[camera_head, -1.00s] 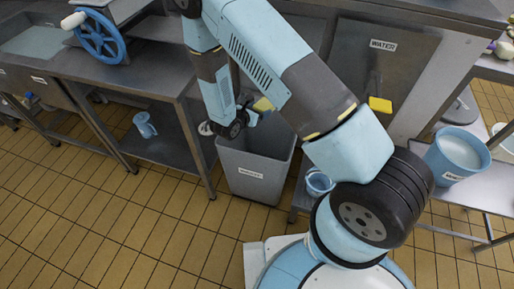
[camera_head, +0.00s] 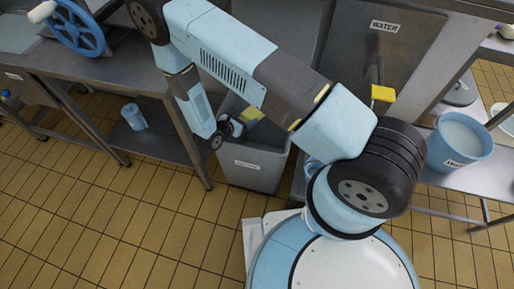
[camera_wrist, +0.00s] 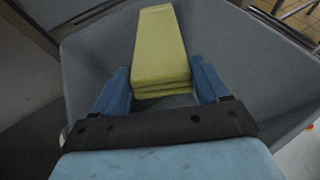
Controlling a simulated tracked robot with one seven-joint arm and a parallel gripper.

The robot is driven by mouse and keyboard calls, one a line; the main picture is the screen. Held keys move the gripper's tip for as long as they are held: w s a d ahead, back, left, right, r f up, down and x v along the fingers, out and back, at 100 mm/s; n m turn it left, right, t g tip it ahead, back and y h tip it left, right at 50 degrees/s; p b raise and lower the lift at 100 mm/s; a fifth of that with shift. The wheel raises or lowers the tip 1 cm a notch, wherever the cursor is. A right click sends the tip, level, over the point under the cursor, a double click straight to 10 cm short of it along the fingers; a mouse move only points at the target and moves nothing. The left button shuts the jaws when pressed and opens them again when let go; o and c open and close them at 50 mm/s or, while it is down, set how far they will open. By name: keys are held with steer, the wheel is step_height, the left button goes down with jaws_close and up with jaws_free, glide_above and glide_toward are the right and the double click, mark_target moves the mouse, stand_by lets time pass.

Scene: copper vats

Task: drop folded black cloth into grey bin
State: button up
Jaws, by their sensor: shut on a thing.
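The folded cloth in view is yellow, not black; no black cloth shows. In the wrist view the yellow folded cloth (camera_wrist: 160,45) is a thick layered stack between my two blue fingers. My gripper (camera_wrist: 160,75) is shut on its near end. In the head view the yellow cloth (camera_head: 252,114) and my gripper (camera_head: 233,124) are over the mouth of the grey bin (camera_head: 252,172). In the wrist view the grey bin's walls (camera_wrist: 90,62) surround the cloth on both sides. The bin's floor is mostly hidden.
A steel table with a blue wheel (camera_head: 78,28) stands left of the bin, a blue jug (camera_head: 134,117) on its lower shelf. A blue bucket (camera_head: 459,142) stands right. Tiled floor is clear in front.

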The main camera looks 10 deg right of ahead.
steer(key=shift+f, duration=0.6)
steer(key=o, duration=1.4)
steer(key=shift+o, duration=0.2)
steer(key=v, duration=1.3)
steer(key=shift+s+a, duration=0.15)
steer(key=shift+a, duration=0.1)
steer(key=shift+r, duration=0.1)
